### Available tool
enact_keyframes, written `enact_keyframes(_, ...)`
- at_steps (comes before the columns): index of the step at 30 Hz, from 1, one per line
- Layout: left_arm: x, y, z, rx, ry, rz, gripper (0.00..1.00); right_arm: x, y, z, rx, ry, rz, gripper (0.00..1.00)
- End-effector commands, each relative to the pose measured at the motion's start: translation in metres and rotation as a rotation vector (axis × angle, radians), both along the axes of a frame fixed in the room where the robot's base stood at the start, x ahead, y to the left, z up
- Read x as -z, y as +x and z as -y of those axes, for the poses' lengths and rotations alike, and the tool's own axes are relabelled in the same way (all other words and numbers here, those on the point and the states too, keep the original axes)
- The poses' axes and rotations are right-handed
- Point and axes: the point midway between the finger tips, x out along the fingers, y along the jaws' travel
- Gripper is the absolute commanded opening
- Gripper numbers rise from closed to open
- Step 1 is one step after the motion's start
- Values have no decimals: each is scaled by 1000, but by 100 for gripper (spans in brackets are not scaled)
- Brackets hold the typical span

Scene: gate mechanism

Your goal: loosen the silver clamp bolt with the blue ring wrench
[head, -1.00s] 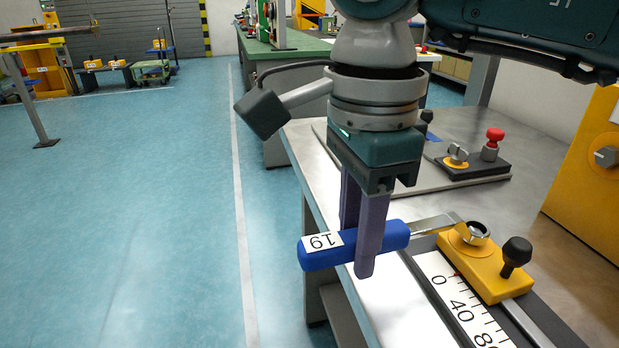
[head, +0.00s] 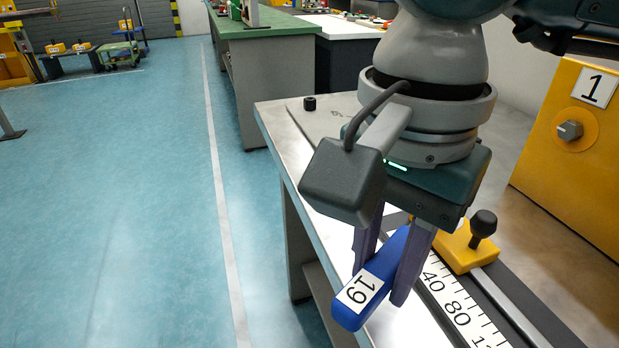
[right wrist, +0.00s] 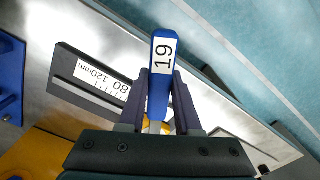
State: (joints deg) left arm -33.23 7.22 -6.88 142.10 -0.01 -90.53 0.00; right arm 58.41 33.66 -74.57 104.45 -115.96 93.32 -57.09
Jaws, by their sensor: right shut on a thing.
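My right gripper (head: 388,262) is shut on the blue handle of the ring wrench (head: 347,318), which carries a white label reading 19. The handle also shows between the fingers in the right wrist view (right wrist: 162,82). The wrench's ring end and the silver clamp bolt are hidden behind my gripper in the head view. The yellow clamp block (head: 462,255) with a black knob (head: 483,225) sits on the scale rail (head: 455,302), just right of my gripper. Whether the ring sits on the bolt cannot be seen. My left gripper is not in view.
The grey workbench (head: 290,142) runs under the rail. A green-topped bench (head: 262,40) stands behind. The blue floor at the left is open.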

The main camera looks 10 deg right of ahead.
Motion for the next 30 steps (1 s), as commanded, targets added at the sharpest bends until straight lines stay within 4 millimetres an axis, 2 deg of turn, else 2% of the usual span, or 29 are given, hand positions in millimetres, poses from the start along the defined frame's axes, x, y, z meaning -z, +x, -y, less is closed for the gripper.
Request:
enact_keyframes(8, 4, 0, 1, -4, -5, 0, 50, 1, -15, 14, -124, -5, 0, 0)
enact_keyframes(30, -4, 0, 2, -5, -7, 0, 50, -16, -15, 13, -128, 0, 1, 0)
